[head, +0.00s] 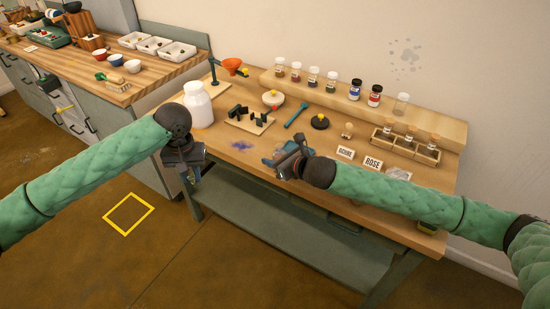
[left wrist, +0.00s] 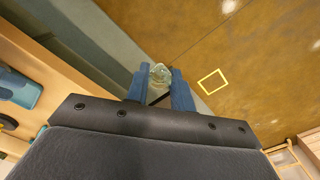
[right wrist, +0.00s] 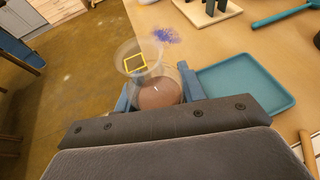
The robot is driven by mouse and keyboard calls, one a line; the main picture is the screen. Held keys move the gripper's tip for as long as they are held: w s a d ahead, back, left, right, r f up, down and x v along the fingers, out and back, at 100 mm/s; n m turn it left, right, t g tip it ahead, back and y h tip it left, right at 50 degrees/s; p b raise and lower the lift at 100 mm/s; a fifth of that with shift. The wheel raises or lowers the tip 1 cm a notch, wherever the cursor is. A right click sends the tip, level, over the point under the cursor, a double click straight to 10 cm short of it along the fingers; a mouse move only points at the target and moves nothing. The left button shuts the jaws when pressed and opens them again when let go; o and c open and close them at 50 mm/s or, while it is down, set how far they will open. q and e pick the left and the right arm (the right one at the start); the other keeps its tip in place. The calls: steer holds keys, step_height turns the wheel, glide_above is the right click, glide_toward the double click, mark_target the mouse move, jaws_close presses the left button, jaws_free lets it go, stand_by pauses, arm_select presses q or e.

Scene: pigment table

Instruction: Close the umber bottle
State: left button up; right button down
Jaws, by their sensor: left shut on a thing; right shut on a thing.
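The umber bottle (right wrist: 158,85) is clear glass with brown powder in its lower part. In the right wrist view my right gripper (right wrist: 155,95) is shut on it, and its open mouth points away from the wrist. In the head view my right gripper (head: 272,163) is at the table's front edge and mostly hides the bottle. My left gripper (head: 193,174) is in front of the table, left of the right one. In the left wrist view that gripper (left wrist: 160,82) is shut on a small clear, greenish glass piece (left wrist: 160,72), apparently a stopper, apart from the bottle.
A teal tray (right wrist: 245,88) lies on the table beside the bottle. A blue powder stain (head: 242,145) marks the tabletop. A white jar (head: 199,106) stands at the table's left. Several small bottles, a rack (head: 405,147) and label cards are further back and right. Floor in front is clear.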

arm_select(q)
steer(key=w+d+r+m, duration=0.1)
steer(key=w+d+r, duration=0.2)
steer(key=d+r, duration=0.45)
steer(key=w+d+r+m, duration=0.1)
steer(key=w+d+r, duration=0.2)
steer(key=d+r, duration=0.45)
steer(key=d+f+m, duration=0.1)
steer(key=d+m, duration=0.2)
steer(key=d, duration=0.7)
steer(key=shift+s+d+f, duration=0.15)
steer(key=shift+d+f, duration=0.1)
steer(key=shift+d, duration=0.1)
steer(key=shift+d, duration=0.1)
steer(key=shift+f, duration=0.1)
steer(key=shift+f, duration=1.95)
